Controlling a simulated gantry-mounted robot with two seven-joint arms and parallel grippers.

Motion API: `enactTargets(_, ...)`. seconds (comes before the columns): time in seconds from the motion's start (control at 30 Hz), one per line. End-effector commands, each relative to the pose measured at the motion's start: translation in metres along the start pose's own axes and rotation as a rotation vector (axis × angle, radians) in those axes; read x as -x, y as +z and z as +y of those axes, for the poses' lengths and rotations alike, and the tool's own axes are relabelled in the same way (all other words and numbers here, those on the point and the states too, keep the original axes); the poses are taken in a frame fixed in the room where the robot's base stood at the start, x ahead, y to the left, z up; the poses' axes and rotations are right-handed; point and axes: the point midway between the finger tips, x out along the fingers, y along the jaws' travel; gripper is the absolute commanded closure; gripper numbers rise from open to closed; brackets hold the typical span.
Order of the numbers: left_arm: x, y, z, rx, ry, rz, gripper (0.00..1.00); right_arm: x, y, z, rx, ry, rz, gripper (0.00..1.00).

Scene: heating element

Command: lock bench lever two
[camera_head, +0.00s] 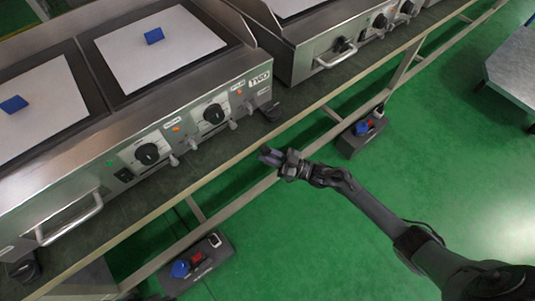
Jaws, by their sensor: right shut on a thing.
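My right gripper (268,155) shows just below and in front of the long bench's front edge (290,120), with its arm coming in from the lower right. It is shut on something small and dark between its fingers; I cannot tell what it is. No bench lever can be made out for certain. The heating unit marked TWO (206,92) stands on the bench, up and left of the gripper. A black piece (270,110) sits on the bench at that unit's right front corner, apart from the gripper. My left gripper is not in view.
The unit's front has black dials (147,154), small metal knobs and a bar handle (70,220). Blue blocks (154,36) lie on its plates. A second unit (340,45) stands to the right. Socket boxes (198,262) are fixed below the bench.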

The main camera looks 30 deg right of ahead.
Motion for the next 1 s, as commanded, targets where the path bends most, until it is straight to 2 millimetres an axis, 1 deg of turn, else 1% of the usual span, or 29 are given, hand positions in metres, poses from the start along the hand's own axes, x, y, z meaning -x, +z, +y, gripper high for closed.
enactTargets(0.27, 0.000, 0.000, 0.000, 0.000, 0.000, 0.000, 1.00, 0.001, 0.001, 0.000, -0.001, 0.000, -0.002, 1.00)
enactTargets(0.3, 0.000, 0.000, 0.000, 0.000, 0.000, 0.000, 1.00, 0.001, 0.001, 0.000, -0.001, 0.000, -0.002, 0.80)
enactTargets(0.43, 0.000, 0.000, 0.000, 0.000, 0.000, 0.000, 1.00, 0.001, 0.001, 0.000, 0.000, 0.000, -0.002, 0.60)
enactTargets(0.77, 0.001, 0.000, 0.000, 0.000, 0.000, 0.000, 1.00, 0.002, 0.000, 0.000, 0.000, 0.000, -0.002, 0.60)
enactTargets(0.87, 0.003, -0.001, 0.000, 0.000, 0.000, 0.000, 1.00, 0.009, 0.000, 0.000, 0.000, 0.000, -0.003, 0.60)
enactTargets(1.0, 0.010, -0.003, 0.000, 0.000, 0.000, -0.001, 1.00, 0.026, -0.001, 0.000, 0.000, 0.000, -0.005, 0.60)
